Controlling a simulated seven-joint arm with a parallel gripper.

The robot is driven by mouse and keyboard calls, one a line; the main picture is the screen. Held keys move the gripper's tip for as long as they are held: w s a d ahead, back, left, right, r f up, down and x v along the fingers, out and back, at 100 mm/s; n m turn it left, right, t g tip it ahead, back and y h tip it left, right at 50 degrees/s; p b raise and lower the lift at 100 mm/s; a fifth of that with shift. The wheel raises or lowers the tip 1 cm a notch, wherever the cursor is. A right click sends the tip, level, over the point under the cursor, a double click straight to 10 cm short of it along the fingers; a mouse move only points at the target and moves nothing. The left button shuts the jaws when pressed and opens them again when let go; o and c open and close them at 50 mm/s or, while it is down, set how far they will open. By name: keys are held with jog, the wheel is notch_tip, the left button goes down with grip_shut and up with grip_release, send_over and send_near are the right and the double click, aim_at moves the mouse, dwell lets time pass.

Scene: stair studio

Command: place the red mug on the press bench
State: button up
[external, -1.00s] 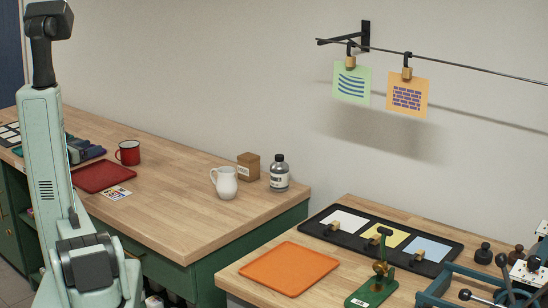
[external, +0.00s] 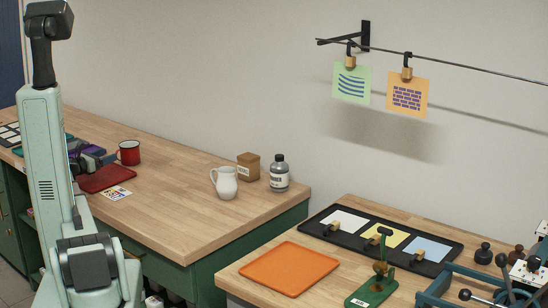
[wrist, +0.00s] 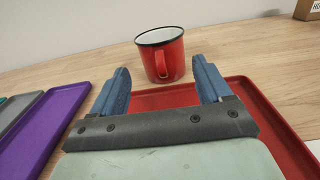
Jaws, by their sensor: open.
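The red mug (external: 129,152) stands upright on the left wooden bench, behind a red tray (external: 104,178). In the wrist view the mug (wrist: 162,54) has a dark rim and its handle faces me. My gripper (wrist: 161,82) is open and empty, with its blue fingers apart over the red tray. The mug is ahead of the fingertips, roughly centred between them. The bench on the right (external: 235,279), likely the press bench, holds an orange tray (external: 289,268) and a green press-like tool (external: 373,285).
A white jug (external: 224,183), a brown box (external: 248,166) and a bottle (external: 279,174) stand right of the mug. A purple tray (wrist: 48,128) lies left of my gripper. A black tray with coloured panels (external: 314,226) occupies the right bench's back. A gap separates the benches.

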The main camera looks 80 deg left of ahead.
aim_at(118, 151)
jog(key=shift+x, duration=3.45)
grip_shut()
